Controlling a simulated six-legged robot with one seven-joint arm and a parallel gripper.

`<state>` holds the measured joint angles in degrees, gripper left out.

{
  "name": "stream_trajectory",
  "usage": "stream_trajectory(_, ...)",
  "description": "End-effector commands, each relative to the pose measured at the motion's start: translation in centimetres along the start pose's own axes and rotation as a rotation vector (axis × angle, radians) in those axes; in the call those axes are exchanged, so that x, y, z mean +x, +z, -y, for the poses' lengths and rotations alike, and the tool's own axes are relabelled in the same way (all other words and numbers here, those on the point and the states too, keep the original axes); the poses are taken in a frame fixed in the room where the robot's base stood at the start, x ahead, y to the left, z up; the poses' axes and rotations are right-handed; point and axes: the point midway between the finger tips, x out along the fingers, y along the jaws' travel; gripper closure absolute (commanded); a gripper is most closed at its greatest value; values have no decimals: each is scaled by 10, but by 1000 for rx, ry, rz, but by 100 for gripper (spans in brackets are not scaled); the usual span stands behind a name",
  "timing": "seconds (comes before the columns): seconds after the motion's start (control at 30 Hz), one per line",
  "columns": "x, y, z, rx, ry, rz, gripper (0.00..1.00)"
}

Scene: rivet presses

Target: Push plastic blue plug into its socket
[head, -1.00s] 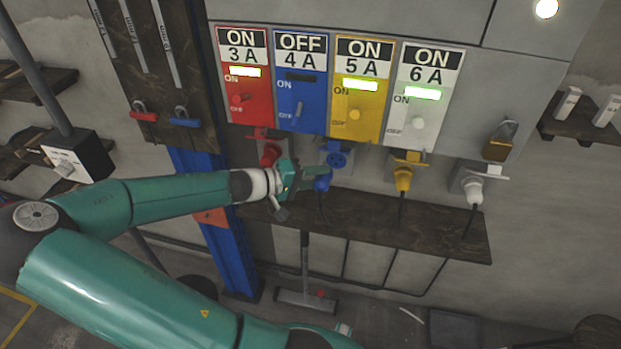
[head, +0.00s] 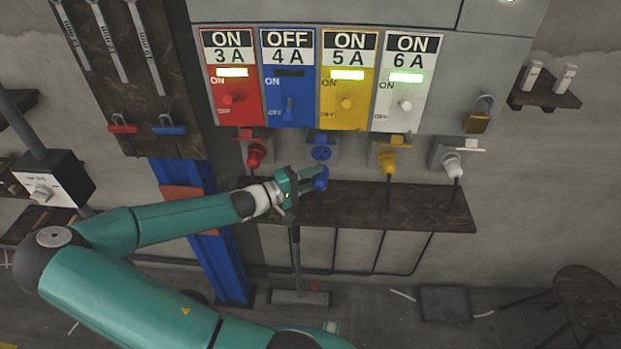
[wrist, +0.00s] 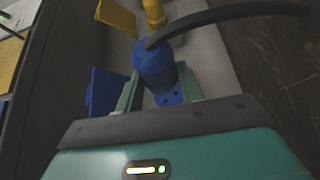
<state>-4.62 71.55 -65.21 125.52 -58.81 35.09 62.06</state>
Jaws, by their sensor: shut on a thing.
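The blue plug (head: 320,181) is held between the fingers of my gripper (head: 315,177), just below and in front of the blue socket (head: 321,153) under the blue 4 A panel. The plug and socket look apart in the head view. In the wrist view the blue plug (wrist: 155,70) sits between the two green fingers, with a dark cable curving off to the right and its pin end toward the palm. A blue flap (wrist: 106,92), seemingly part of the socket, stands left of the fingers. The socket's face is not visible in the wrist view.
The red plug (head: 255,157), yellow plug (head: 388,160) and white plug (head: 453,163) sit in neighbouring sockets. A dark shelf (head: 420,207) runs below them. The blue switch panel (head: 288,85) reads OFF; the others read ON. A padlock (head: 480,115) hangs at the right.

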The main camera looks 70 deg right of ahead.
Motion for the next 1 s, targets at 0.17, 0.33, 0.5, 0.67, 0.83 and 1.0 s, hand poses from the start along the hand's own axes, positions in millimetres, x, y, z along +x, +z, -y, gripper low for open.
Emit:
stream_trajectory(0.17, 1, 0, 0, 0, 0, -1, 82)
stream_trajectory(0.33, 3, -5, 0, 1, 0, 0, 82)
stream_trajectory(0.5, 10, -16, 0, 1, -1, 1, 82)
stream_trajectory(0.67, 17, -28, 0, 2, -1, 2, 82)
stream_trajectory(0.83, 24, -39, 0, 1, 0, 3, 82)
stream_trajectory(1.0, 28, -46, 0, 0, -1, 2, 82)
